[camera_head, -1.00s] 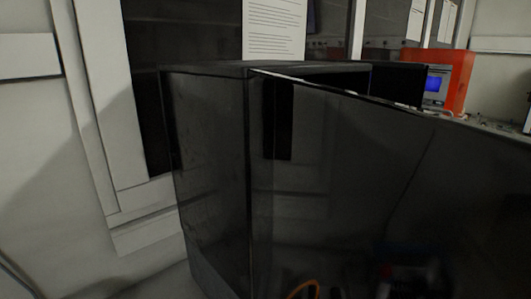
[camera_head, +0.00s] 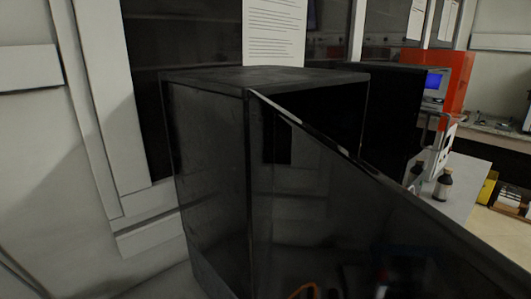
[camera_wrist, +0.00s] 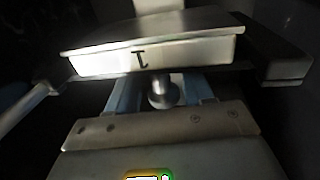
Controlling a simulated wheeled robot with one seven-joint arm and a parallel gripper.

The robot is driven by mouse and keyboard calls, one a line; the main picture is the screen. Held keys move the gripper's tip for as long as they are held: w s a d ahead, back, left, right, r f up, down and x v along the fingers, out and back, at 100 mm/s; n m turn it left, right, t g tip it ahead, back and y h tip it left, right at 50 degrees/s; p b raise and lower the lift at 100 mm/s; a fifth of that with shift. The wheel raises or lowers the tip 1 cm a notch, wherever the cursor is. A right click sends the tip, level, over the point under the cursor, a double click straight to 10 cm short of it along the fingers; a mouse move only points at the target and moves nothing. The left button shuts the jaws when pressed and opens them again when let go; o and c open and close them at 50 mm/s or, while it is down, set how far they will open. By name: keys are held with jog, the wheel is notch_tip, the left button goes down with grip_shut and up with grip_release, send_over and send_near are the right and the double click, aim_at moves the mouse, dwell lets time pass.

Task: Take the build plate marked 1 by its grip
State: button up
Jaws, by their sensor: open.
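The build plate marked 1 (camera_wrist: 105,63) shows in the wrist view as a pale metal block with a dark "1"-like mark on its front face. A round metal knob (camera_wrist: 162,92) sits just below its front face; I cannot tell whether it is part of the grip. My gripper (camera_wrist: 160,86) is open and faces the plate from close by. In the head view neither the plate nor the gripper can be made out; the dark cabinet door (camera_head: 330,215) fills that area.
A dark cabinet (camera_head: 205,170) stands with its door swung toward me. In the wrist view, a metal bar with screws (camera_wrist: 160,132) lies below the plate, with blue parts (camera_wrist: 120,96) between them. A bench (camera_head: 465,175) with a brown bottle (camera_head: 443,185) is at right.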

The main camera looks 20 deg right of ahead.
jog(key=shift+w+a, duration=0.1)
jog(key=shift+w, duration=0.5)
jog(key=shift+c, duration=0.5)
grip_shut()
